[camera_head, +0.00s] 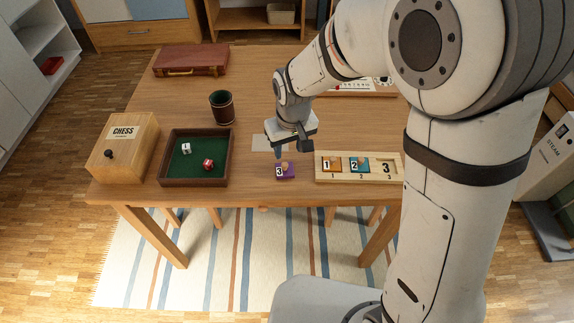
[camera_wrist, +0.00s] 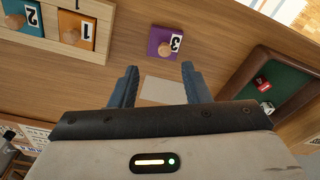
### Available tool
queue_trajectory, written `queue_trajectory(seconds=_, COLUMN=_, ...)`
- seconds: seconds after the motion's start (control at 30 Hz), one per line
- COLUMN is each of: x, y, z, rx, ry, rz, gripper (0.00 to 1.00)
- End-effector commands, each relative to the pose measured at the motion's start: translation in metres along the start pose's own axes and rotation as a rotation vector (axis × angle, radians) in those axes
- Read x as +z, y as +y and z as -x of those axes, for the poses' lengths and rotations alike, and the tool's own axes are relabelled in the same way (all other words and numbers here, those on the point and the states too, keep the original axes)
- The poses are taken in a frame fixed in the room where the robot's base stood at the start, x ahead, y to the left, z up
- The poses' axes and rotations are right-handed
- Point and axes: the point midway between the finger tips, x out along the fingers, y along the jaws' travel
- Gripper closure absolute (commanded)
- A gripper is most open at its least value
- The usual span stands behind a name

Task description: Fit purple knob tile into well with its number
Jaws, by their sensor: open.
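The purple knob tile (camera_head: 285,172) lies on the table left of the puzzle board, marked 3 with a round wooden knob. It also shows in the wrist view (camera_wrist: 155,40), beyond my fingertips. The wooden board (camera_head: 360,179) holds an orange tile 1 (camera_head: 331,164) and a blue tile 2 (camera_head: 359,165) in their wells. The well numbered 3 (camera_head: 386,169) at its right end is empty. My gripper (camera_wrist: 160,72) is open and empty, above the table near the purple tile and apart from it. In the head view my gripper (camera_head: 292,153) partly covers the table behind the tile.
A dice tray (camera_head: 161,184) with green lining and two dice, a CHESS box (camera_head: 125,148) and a dark cup (camera_head: 222,107) stand to the left. A pale sheet (camera_head: 263,143) lies behind the tile. A red-brown case (camera_head: 191,61) lies at the back.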

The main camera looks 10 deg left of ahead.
Motion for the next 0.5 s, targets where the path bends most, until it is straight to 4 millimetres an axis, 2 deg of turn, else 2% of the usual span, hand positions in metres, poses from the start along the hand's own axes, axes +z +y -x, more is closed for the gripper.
queue_trajectory(seconds=0.5, x=-0.003, y=-0.007, z=-0.067, rx=0.000, ry=-0.004, rz=0.002, gripper=0.57)
